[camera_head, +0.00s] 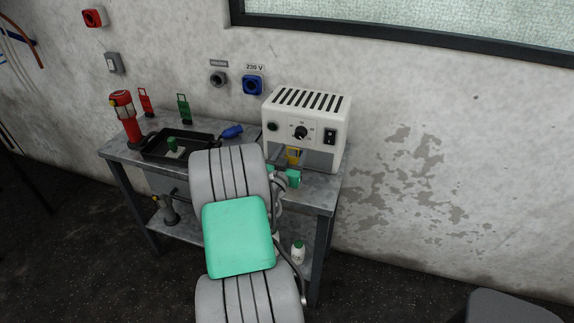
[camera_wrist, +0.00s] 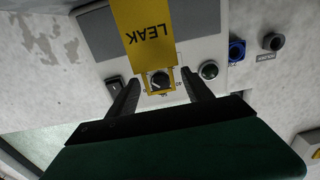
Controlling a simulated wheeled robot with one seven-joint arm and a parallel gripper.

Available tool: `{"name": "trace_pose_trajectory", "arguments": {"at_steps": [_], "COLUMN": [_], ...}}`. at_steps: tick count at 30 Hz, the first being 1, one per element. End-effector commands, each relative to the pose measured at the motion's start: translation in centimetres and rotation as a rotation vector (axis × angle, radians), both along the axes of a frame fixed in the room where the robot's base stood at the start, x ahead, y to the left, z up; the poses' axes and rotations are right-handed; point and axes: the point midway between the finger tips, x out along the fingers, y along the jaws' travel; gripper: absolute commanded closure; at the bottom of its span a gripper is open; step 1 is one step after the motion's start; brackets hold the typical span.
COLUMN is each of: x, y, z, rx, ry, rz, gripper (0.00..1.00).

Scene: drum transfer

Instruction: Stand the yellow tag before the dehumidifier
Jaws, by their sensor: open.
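The white dehumidifier (camera_head: 325,112) stands at the right end of the grey table, with a slotted top, a knob and a switch. Its panel also shows upside down in the wrist view (camera_wrist: 196,50). The yellow tag (camera_head: 293,154), marked LEAK, is upright in front of the dehumidifier; it is large in the wrist view (camera_wrist: 145,30). My gripper (camera_head: 287,160) is at the tag. In the wrist view its fingers (camera_wrist: 160,78) are apart, one on each side of the tag's open loop, with gaps visible. The tag's base is hidden in the head view.
A red tag (camera_head: 145,101) and a green tag (camera_head: 184,107) stand at the table's back. A white bottle (camera_head: 298,252) stands on the lower shelf.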

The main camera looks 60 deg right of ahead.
Motion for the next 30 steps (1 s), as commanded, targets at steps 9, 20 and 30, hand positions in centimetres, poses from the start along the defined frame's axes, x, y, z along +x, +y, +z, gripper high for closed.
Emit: {"name": "trace_pose_trajectory", "arguments": {"at_steps": [9, 20, 30], "x": [-1.0, 2.0, 11.1], "y": [7.4, 10.9, 44.4], "z": [-0.2, -0.7, -4.4], "rx": [0.000, 0.174, 0.919], "ry": [0.000, -0.005, 0.685], "rz": [0.003, 0.007, 0.793], "gripper": [0.41, 0.41, 0.41]}}
